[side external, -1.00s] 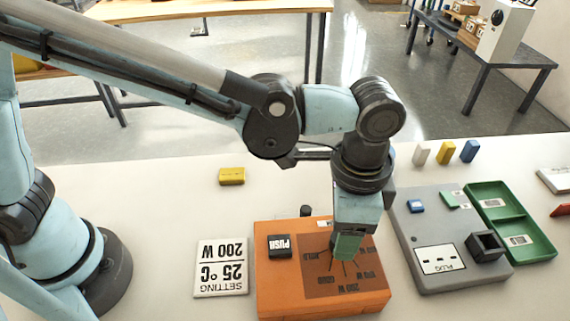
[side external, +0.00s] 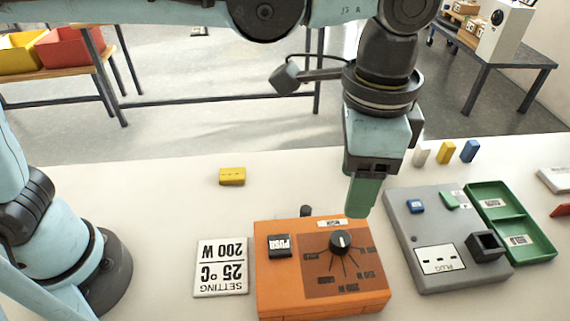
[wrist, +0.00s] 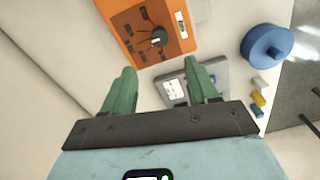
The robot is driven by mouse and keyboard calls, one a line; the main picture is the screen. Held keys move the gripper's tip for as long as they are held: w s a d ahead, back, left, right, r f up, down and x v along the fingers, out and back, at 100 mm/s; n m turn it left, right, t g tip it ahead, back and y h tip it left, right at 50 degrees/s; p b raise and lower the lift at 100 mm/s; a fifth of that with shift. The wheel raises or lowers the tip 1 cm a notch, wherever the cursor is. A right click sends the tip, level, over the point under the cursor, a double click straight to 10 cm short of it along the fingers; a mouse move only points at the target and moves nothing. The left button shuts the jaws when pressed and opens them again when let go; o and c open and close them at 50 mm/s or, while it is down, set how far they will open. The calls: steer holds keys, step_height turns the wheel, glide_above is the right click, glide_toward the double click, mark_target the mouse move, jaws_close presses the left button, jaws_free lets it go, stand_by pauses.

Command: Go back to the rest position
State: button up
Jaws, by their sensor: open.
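My gripper (side external: 360,196) is raised above the table, over the back right of the orange box, with its green fingers pointing down. In the wrist view my gripper (wrist: 162,82) shows two green fingers spread apart with nothing between them. The dial is uncovered and apart from the fingers. The orange box also shows in the wrist view (wrist: 180,40).
A setting card (side external: 221,267) reading 25 °C and 200 W lies left of the orange box. The grey plug board (side external: 420,225) and green tray (side external: 540,245) are at right. A yellow block (side external: 232,176) and several small coloured blocks stand behind. A blue round object (wrist: 266,43) shows in the wrist view.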

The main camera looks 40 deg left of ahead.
steer(key=w+a+n+t+h, duration=0.1)
steer(key=w+a+n+t, duration=0.15)
steer(key=a, duration=0.55)
steer(key=w+a+n+t, duration=0.1)
steer(key=a+n, duration=0.2)
steer(key=a, duration=0.5)
steer(key=s+a+f+n+t, duration=0.2)
steer(key=a, duration=0.5)
steer(key=s+a+f+n+t+y, duration=0.1)
steer(key=s+a+f+n, duration=0.1)
steer(key=a, duration=0.5)
steer(key=shift+a+f+n+t, duration=0.35)
steer(key=shift+f+n, duration=0.35)
steer(key=shift+n, duration=0.15)
steer(key=shift+s, duration=0.1)
steer(key=shift+c, duration=0.2)
